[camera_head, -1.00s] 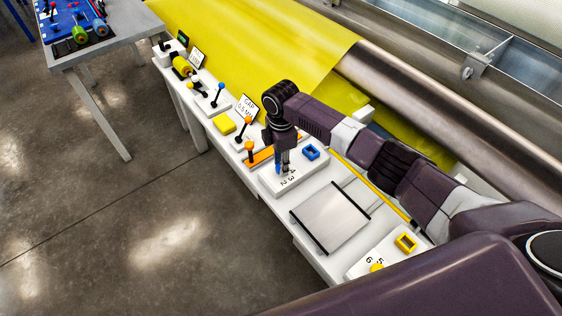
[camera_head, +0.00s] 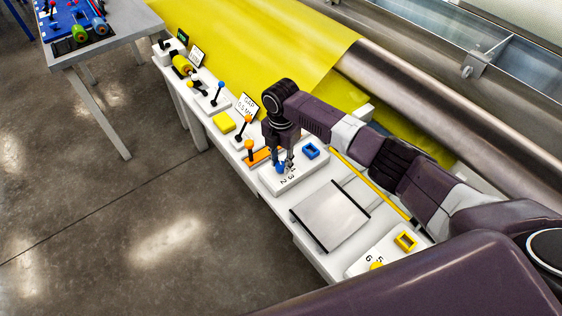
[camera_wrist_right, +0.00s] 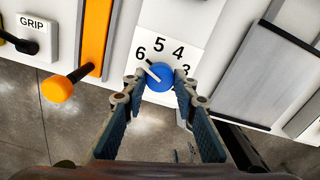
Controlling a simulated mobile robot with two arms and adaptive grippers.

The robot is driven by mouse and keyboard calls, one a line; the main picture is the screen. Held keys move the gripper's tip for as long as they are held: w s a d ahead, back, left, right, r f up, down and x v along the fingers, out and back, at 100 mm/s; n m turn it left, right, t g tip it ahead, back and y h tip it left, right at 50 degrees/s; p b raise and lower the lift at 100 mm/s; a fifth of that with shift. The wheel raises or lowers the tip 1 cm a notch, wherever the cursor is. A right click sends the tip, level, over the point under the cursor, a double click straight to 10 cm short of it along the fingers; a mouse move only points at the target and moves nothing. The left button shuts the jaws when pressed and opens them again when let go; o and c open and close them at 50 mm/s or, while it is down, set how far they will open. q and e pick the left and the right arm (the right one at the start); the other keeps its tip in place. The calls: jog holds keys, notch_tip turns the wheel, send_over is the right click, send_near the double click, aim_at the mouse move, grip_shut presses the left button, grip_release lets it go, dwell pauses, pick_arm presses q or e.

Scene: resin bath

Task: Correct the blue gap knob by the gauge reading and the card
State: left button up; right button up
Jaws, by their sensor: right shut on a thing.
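The blue gap knob (camera_head: 281,168) sits on a white panel (camera_head: 300,178) printed with numbers. In the right wrist view, the knob (camera_wrist_right: 159,77) has a white pointer aimed near the 6, on the side toward the 5. My right gripper (camera_head: 286,164) points down and is shut on the knob; its fingertips (camera_wrist_right: 159,88) lie on both sides of it. A card (camera_head: 245,106) reading GAP 0.5 MM stands at the panels' back edge. A blue-framed window (camera_head: 310,150) is beside the knob; its reading is too small to tell. My left gripper is out of view.
An orange slotted lever (camera_head: 249,147) stands left of the knob. A grey plate (camera_head: 330,215) and a yellow-framed window (camera_head: 405,241) lie to the right. Yellow sheet (camera_head: 260,45) and a metal roller (camera_head: 410,95) run behind. The floor in front is clear.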

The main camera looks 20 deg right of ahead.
aim_at(281, 166)
jog(key=shift+w+r, duration=0.1)
jog(key=shift+w, duration=0.05)
jog(key=o, duration=1.2)
jog(key=shift+c, duration=0.2)
notch_tip(281, 166, up, 12)
jog(key=shift+s, duration=0.2)
